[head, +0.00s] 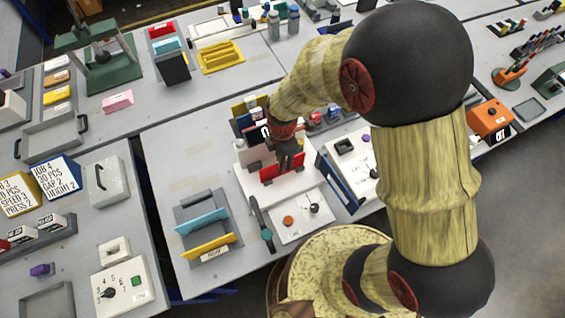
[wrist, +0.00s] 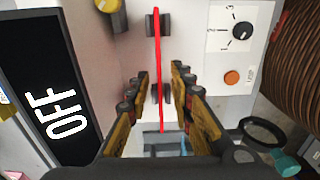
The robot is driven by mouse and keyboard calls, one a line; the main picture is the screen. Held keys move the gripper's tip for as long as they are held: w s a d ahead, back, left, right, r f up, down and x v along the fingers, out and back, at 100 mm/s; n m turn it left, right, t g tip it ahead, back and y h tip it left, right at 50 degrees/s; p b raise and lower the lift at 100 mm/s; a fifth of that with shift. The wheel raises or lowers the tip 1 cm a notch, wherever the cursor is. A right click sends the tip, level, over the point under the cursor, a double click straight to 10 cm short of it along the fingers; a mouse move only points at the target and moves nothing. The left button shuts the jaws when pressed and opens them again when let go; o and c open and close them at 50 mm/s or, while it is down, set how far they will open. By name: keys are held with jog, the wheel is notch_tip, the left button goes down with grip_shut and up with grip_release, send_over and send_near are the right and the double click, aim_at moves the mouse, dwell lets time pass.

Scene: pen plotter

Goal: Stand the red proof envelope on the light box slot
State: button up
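The red proof envelope (head: 281,173) stands upright on the white light box (head: 243,172). In the wrist view the red envelope (wrist: 158,60) shows edge-on as a thin red strip, between two pairs of dark posts (wrist: 165,24) that look like the slot. My gripper (head: 290,150) is above and around the near part of the envelope. In the wrist view my gripper's fingers (wrist: 160,85) are apart, one on each side of the strip, with gaps showing. The envelope's lower edge is hidden. A black OFF sign (wrist: 50,95) is at the left.
A control panel with a dial (head: 314,208) and orange button (head: 288,221) lies in front of the light box. A grey rack (head: 190,246) holds blue and yellow envelopes at the left. A magnifier (wrist: 264,131) lies nearby. A blue-edged panel (head: 336,187) stands at the right.

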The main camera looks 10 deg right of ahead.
notch_tip(320, 180, up, 9)
jog(key=shift+r+p, duration=0.15)
jog(key=shift+p, duration=0.6)
jog(key=s+d+r+m+t, duration=0.2)
jog(key=s+d+r+m, duration=0.2)
jog(key=r+m, duration=0.3)
jog(key=s+d+r+m+t, duration=0.1)
jog(key=s+d+r+m, duration=0.3)
jog(key=r+m, duration=0.3)
jog(key=s+d+r+m+t, duration=0.2)
jog(key=s+d+r+m, duration=0.2)
jog(key=r+m, duration=0.3)
notch_tip(320, 180, up, 3)
jog(key=shift+s+r+t, duration=0.1)
jog(key=shift+s+t, duration=0.05)
jog(key=shift+t, duration=0.15)
notch_tip(320, 180, down, 5)
jog(key=b, duration=0.4)
jog(key=shift+r, duration=0.15)
